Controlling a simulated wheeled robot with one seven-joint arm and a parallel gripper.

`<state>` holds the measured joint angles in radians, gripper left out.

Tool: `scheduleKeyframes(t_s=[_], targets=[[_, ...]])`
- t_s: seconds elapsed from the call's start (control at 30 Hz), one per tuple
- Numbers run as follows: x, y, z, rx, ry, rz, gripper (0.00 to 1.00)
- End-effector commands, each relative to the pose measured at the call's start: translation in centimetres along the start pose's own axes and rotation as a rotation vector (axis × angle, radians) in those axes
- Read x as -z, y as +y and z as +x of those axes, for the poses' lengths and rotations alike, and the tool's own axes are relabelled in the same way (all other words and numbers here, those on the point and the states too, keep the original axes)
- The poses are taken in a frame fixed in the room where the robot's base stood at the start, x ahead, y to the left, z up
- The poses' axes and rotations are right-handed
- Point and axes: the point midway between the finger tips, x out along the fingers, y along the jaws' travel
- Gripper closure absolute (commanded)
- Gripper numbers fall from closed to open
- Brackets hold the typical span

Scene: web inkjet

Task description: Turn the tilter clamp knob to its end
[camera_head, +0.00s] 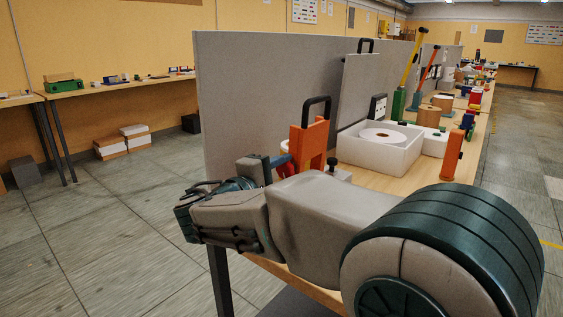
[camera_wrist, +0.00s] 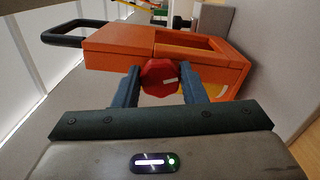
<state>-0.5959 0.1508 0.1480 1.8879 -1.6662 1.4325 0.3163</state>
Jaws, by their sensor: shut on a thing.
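The clamp knob (camera_wrist: 158,73) is red, many-sided, with a small pale mark on its face. It sits on the side of the orange tilter (camera_wrist: 116,44), in the middle of the wrist view. My gripper (camera_wrist: 160,88) is shut on the knob, one blue-grey finger on each side of it. In the head view the orange tilter (camera_head: 316,140) stands upright at the near end of the bench, with a black handle on top. My gripper (camera_head: 281,163) reaches its left side there. The knob is mostly hidden by my fingers and arm in that view.
A grey partition (camera_head: 245,95) runs along the bench behind the tilter. A white box with a roll (camera_head: 372,160) stands to the tilter's right, and an orange block (camera_head: 452,153) farther right. Several tools stand farther down the bench. The floor (camera_head: 100,220) at left is open.

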Motion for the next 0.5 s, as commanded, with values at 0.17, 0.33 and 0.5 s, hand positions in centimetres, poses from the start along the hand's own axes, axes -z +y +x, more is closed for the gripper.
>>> scheduleKeyframes(t_s=[0.17,0.33,0.5], targets=[[-0.04,0.49,-0.04,0.002,0.001,-0.172,0.85],[-0.03,0.53,-0.04,0.002,0.001,-0.334,0.85],[-0.04,0.63,-0.05,0.001,0.001,-0.495,0.85]])
